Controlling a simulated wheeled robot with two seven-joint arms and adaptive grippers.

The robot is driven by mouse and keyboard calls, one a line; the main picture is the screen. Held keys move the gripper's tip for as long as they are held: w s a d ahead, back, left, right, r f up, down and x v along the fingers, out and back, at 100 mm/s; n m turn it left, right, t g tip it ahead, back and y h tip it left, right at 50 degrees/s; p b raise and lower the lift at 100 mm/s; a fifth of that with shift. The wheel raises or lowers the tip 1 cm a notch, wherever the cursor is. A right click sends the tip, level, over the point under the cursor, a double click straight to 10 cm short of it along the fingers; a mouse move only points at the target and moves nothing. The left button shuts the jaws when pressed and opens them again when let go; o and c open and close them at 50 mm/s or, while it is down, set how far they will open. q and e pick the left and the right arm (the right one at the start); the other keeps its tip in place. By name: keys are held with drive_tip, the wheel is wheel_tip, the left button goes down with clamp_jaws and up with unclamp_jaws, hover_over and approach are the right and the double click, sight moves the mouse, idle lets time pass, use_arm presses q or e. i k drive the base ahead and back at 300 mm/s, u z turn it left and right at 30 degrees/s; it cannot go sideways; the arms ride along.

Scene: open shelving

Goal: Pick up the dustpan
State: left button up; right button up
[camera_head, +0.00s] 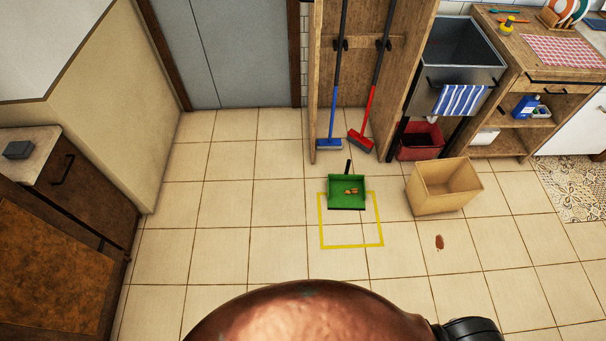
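A green dustpan (346,198) lies on the tiled floor, partly inside the far edge of a yellow square outline (350,246). Its short dark handle (348,167) points away from me, toward the broom cabinet. A few small brown bits (351,191) lie in the pan. Neither of my grippers shows in the head view. A brown rounded shape and a black part at the bottom edge are close to the camera, well short of the dustpan.
A blue broom (331,140) and a red broom (362,138) stand in the open wooden cabinet (352,85) behind. A tan box (441,192) stands right of the dustpan. A brown stain (439,242) marks the floor. The floor left of the dustpan is clear.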

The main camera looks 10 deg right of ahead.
sight(337, 184)
drive_tip(key=u, duration=0.55)
drive_tip(key=i, duration=1.5)
drive_tip(key=z, duration=0.95)
drive_tip(key=i, duration=0.6)
drive_tip(key=z, duration=0.55)
